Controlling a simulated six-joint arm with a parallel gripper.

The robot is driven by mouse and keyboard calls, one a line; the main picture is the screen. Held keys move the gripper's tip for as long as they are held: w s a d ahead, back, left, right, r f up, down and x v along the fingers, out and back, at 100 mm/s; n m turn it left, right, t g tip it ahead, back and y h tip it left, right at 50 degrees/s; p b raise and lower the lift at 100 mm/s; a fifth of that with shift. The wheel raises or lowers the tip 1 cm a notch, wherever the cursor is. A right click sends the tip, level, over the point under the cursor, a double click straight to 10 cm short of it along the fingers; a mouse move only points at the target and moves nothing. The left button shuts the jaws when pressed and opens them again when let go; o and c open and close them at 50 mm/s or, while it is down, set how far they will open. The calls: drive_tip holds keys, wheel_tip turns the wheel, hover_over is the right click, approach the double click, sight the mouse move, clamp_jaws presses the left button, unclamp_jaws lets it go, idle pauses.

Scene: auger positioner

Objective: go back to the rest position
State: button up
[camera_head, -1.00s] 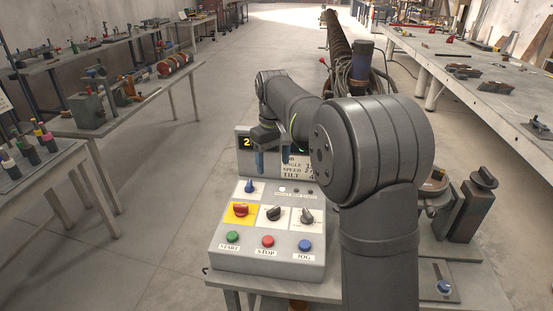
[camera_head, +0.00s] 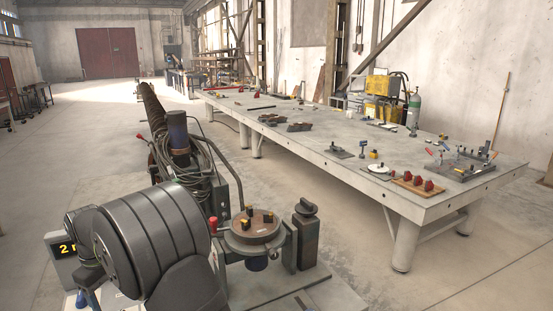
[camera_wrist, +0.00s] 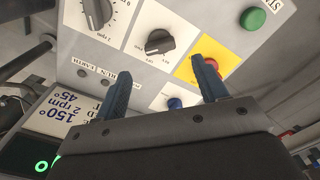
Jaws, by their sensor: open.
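My gripper (camera_wrist: 162,68) is open and empty in the wrist view, its two dark blue fingers spread over the grey control box (camera_wrist: 213,15). The box carries a green button (camera_wrist: 253,18), a red knob (camera_wrist: 211,66) on a yellow plate (camera_wrist: 186,68), black dials (camera_wrist: 159,41) and a blue knob (camera_wrist: 174,103). One fingertip overlaps the yellow plate near the red knob; I cannot tell whether it touches. In the head view my arm covers the lower left and hides most of the box; only part of its display (camera_head: 67,248) shows.
A round turntable (camera_head: 253,232) with small clamps stands right of my arm, beside a dark post (camera_head: 305,240). A cable-wrapped auger (camera_head: 152,105) runs away behind it. A long grey table (camera_head: 345,160) with parts stands to the right. Open floor lies between.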

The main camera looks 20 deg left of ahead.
wheel_tip(320, 180, down, 7)
drive_tip(key=shift+f, duration=0.2)
idle(0.4)
wheel_tip(320, 180, up, 17)
wheel_tip(320, 180, down, 17)
drive_tip(key=shift+f, duration=0.1)
drive_tip(key=n, duration=0.8)
drive_tip(key=shift+n, duration=0.4)
drive_tip(key=shift+r, duration=2.95)
